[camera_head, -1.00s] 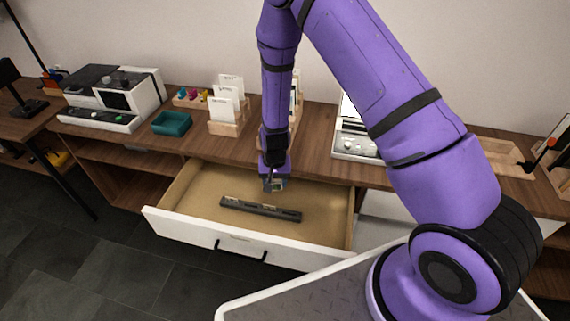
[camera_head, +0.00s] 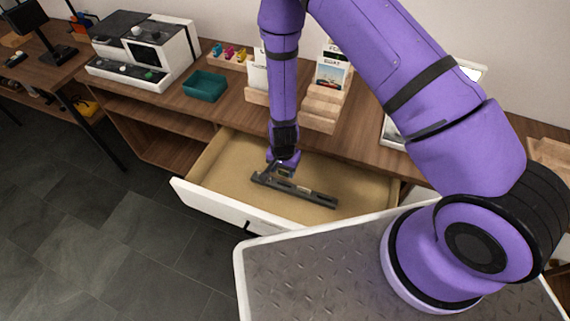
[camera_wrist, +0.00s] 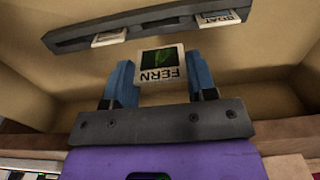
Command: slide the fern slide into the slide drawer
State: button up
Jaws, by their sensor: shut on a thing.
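The fern slide (camera_wrist: 160,65), a small pale square with a green picture and the word FERN upside down, is pinched between the two blue fingers of my gripper (camera_wrist: 162,84) in the wrist view. The drawer (camera_head: 225,208) stands pulled open with a white front and tan inside. A dark long rail (camera_head: 305,195) lies on its floor. In the wrist view the rail (camera_wrist: 150,28) holds two other slides, and the fern slide looks apart from it. In the head view my gripper (camera_head: 284,168) is inside the drawer, over the rail's left part; the fern slide is too small to make out there.
The wooden counter behind holds a teal tray (camera_head: 205,86), a white-and-black machine (camera_head: 145,50) and a stepped wooden rack (camera_head: 322,105) with cards. The drawer's side walls and front edge surround my gripper. The drawer floor beside the rail is bare.

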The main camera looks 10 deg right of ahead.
aim_at(284, 176)
jog(key=shift+f, duration=2.3)
jog(key=shift+f, duration=0.3)
jog(key=shift+f, duration=1.35)
jog(key=o, duration=1)
jog(key=shift+r, duration=0.1)
jog(key=shift+r, duration=4.4)
